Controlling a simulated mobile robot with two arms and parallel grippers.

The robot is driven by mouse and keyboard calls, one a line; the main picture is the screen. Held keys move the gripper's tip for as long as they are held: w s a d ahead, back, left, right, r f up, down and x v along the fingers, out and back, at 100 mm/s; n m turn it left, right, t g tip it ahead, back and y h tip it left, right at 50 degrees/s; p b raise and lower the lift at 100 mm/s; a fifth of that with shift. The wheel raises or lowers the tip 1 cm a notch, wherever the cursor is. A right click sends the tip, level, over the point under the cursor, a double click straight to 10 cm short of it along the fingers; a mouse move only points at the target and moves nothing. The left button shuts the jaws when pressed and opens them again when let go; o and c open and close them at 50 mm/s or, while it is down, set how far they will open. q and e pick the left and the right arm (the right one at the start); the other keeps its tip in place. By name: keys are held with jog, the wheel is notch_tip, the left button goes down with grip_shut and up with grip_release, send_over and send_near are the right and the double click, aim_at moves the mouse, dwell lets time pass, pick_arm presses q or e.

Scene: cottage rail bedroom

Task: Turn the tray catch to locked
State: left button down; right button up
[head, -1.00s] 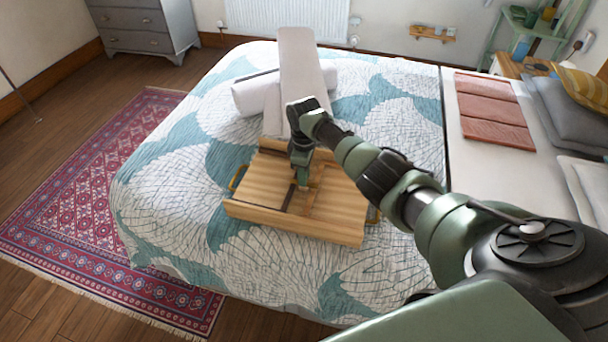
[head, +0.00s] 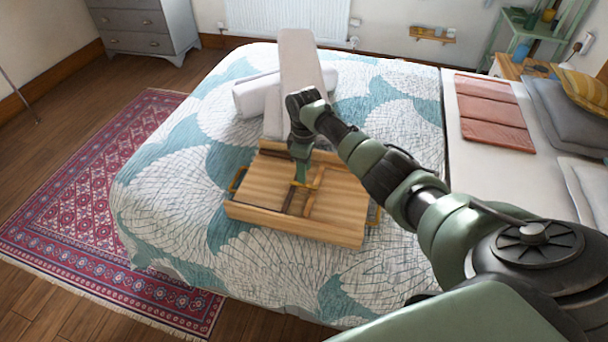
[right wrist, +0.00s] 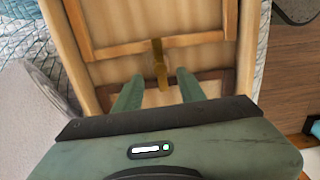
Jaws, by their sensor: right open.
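The wooden tray (head: 343,212) lies on the bed, with a darker wooden frame across it. The right wrist view shows the tray's wooden panel (right wrist: 150,68) and a small brass catch (right wrist: 160,66) over the edge of the frame. The catch points roughly along the picture's vertical. My right gripper (head: 300,182) reaches down over the middle of the tray. In the right wrist view its two fingers (right wrist: 158,76) are apart, with the catch's near end between them; I cannot tell whether they touch it. My left gripper is out of view.
The patterned bedspread (head: 160,190) leaves free room around the tray. A long pale board (head: 300,60) and a white roll (head: 255,97) lie just behind it. Folded orange cloth (head: 492,112) and grey pillows (head: 565,115) lie to the right.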

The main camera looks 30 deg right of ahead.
jog(key=shift+r, duration=2.25)
